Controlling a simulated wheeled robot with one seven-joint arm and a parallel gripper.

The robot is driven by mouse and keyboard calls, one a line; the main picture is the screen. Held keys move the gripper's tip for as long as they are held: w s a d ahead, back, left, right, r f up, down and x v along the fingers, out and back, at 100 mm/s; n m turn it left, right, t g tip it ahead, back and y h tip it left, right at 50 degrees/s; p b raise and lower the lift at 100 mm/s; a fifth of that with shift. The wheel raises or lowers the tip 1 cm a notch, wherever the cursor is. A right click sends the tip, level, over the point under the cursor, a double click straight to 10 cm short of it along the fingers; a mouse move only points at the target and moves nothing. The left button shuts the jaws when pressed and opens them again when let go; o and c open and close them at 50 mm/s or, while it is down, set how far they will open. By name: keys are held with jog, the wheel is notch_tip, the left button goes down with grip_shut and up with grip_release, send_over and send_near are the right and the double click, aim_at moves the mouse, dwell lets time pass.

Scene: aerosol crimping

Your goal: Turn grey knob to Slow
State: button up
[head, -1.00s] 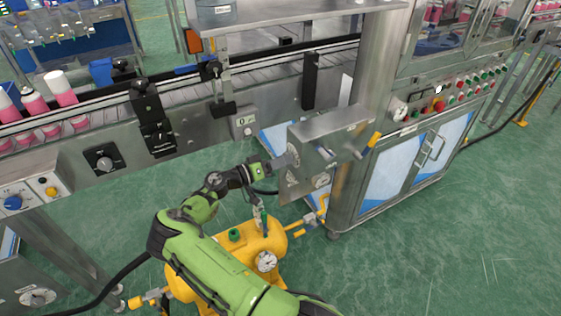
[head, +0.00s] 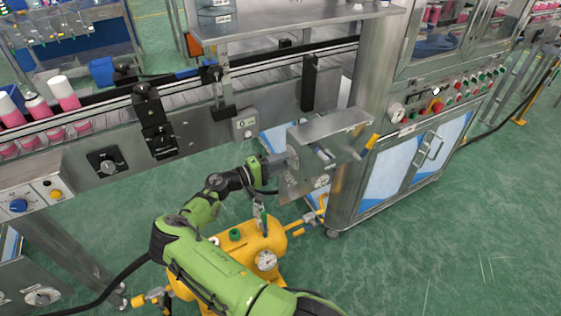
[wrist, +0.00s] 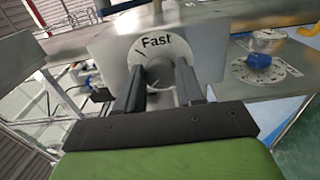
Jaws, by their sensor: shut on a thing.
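A grey knob (wrist: 160,73) sits on a round white dial plate (wrist: 149,50) marked "Fast", on the face of a steel box. My gripper (wrist: 160,84) has one dark finger on each side of the knob and is shut on it. The finger tips reach the dial face. The knob's pointer and any "Slow" mark are hidden from view. In the head view my gripper (head: 275,163) meets the left face of the steel box (head: 322,128), and the knob is hidden behind the fingers there.
A blue knob on a second dial (wrist: 262,66) is right of the box in the wrist view. In the head view, a yellow tank with a gauge (head: 266,260) stands below the arm. The conveyor (head: 190,95) runs behind. Green floor is open at lower right.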

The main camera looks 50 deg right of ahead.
jog(key=shift+n, duration=0.5)
jog(key=o, duration=1)
jog(key=shift+o, duration=0.2)
jog(key=p+v, duration=0.1)
jog(key=v, duration=1.4)
jog(key=shift+a+p, duration=0.35)
jog(key=shift+a, duration=0.05)
jog(key=shift+w, duration=0.1)
